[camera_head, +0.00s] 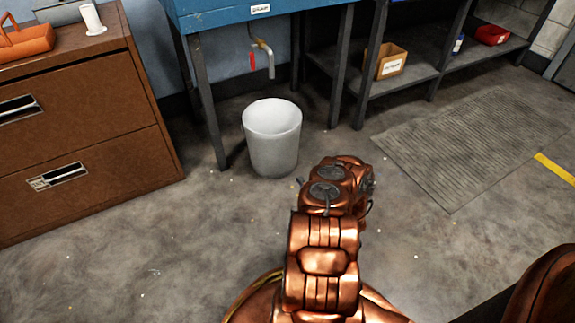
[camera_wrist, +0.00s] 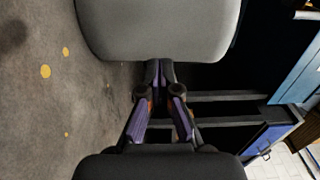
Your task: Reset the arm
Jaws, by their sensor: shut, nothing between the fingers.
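My copper-coloured arm (camera_head: 325,255) reaches forward from the bottom of the head view over the concrete floor. Its fingers are hidden there behind the arm's own links. In the wrist view my gripper (camera_wrist: 158,72) is shut and empty, with its dark fingers together at the tips. A pale, smooth surface, which looks like the side of the white bucket (camera_wrist: 158,30), fills the top of that view just past the fingertips. I cannot tell whether they touch. In the head view the bucket (camera_head: 272,145) stands upright and looks empty, just beyond the arm.
A brown drawer cabinet (camera_head: 85,130) stands at left. A blue sink bench (camera_head: 235,18) with a tap (camera_head: 268,60) is behind the bucket. Dark shelving (camera_head: 415,75) holds a cardboard box (camera_head: 391,62). A floor mat (camera_head: 465,145) lies right; bare floor is open at lower left.

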